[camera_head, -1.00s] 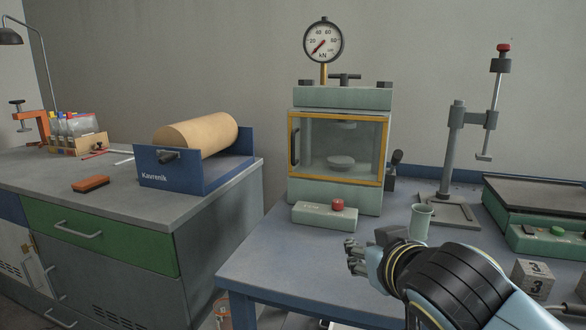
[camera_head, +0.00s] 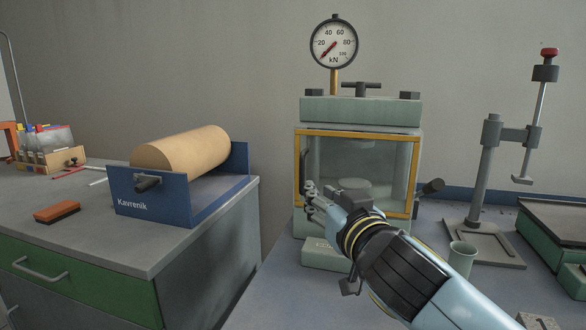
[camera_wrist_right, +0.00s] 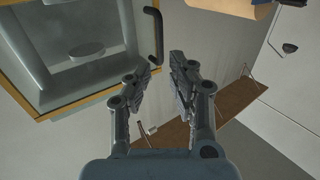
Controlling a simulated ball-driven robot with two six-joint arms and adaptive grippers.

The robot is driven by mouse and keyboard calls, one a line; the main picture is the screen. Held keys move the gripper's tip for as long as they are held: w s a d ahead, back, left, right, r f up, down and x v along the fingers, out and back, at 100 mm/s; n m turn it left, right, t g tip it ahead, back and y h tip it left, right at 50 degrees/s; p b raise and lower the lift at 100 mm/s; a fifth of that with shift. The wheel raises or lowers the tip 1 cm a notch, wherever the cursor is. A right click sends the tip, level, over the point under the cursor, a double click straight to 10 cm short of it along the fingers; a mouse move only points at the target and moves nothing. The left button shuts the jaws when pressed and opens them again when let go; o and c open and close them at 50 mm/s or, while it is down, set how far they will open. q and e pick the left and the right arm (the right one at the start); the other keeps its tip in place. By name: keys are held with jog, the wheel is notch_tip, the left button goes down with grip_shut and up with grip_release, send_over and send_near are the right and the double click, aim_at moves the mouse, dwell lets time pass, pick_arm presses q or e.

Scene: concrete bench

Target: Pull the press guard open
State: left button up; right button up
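The press guard (camera_head: 359,134) is a clear panel in a yellow frame on the front of the green-grey press (camera_head: 360,109), and it looks closed. Its dark upright handle (camera_head: 303,168) is at the guard's left side, with its lower part close behind my fingers; it also shows in the right wrist view (camera_wrist_right: 153,36). My right gripper (camera_head: 312,196) is in front of the guard's lower left. My left gripper is not in view.
A control box (camera_head: 322,254) sits below the guard, partly hidden by my right arm. A small cup (camera_head: 461,257) and a stand (camera_head: 487,180) are to the right. A blue roll holder (camera_head: 190,207) stands on the left bench.

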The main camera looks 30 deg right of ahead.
aim_at(303, 176)
jog(key=x, duration=0.7)
jog(key=shift+r+p, duration=0.15)
jog(key=shift+p, duration=0.25)
jog(key=x, duration=0.2)
jog(key=shift+w, duration=0.35)
jog(key=shift+w+d, duration=0.15)
jog(key=shift+w, duration=0.15)
jog(key=shift+w+d, duration=0.1)
jog(key=shift+w, duration=0.25)
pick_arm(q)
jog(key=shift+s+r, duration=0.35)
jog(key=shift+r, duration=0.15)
pick_arm(e)
grip_shut()
